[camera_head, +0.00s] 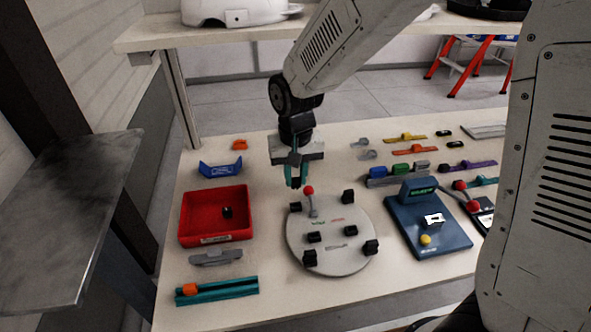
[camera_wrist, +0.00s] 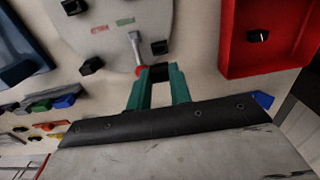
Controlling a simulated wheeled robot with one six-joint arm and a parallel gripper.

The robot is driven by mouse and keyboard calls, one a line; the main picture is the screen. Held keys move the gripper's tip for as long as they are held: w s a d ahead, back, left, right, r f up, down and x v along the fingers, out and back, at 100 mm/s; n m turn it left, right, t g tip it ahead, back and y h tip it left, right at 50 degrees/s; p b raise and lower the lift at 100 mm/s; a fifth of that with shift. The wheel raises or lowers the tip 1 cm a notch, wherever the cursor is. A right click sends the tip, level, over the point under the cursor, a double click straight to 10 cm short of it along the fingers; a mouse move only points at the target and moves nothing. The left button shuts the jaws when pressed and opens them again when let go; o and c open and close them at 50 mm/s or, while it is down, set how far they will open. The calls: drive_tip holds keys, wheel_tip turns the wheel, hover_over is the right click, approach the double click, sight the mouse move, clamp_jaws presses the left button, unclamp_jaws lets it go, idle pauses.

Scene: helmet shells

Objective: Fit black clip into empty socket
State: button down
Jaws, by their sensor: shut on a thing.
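My gripper (camera_head: 297,182) has teal fingers and hangs above the far edge of a round grey plate (camera_head: 330,262), beside its red-knobbed lever (camera_head: 309,190). In the wrist view my gripper (camera_wrist: 158,78) is shut on a small black clip (camera_wrist: 159,72), mostly hidden between the fingers. The plate (camera_wrist: 105,32) carries several black pieces, such as one at the right front rim (camera_head: 371,247) and one at the left front (camera_head: 309,257). I cannot tell which socket is empty. Another black clip (camera_head: 227,212) lies in a red bin (camera_head: 215,238).
A blue device (camera_head: 430,240) with a screen and yellow button stands right of the plate. A blue bracket (camera_head: 220,168), grey part (camera_head: 215,258) and teal rail (camera_head: 217,291) lie on the left. Coloured clips and rails fill the far right. A shelf (camera_head: 225,33) spans the back.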

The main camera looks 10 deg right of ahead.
sight(296, 186)
drive_tip(key=shift+f, duration=2.25)
drive_tip(key=shift+f, duration=1.2)
drive_tip(key=c, duration=1.2)
unclamp_jaws()
drive_tip(key=shift+r, duration=3.95)
drive_tip(key=shift+s, duration=0.1)
drive_tip(key=shift+t, duration=0.7)
drive_tip(key=s+d+r, duration=0.5)
drive_tip(key=s, duration=0.2)
drive_tip(key=s+d+r, duration=0.5)
drive_tip(key=s+d, duration=0.1)
drive_tip(key=s, duration=0.2)
drive_tip(key=s+d+r, duration=0.5)
drive_tip(key=s, duration=0.3)
drive_tip(key=shift+s+d+r, duration=0.2)
drive_tip(key=shift+s, duration=0.05)
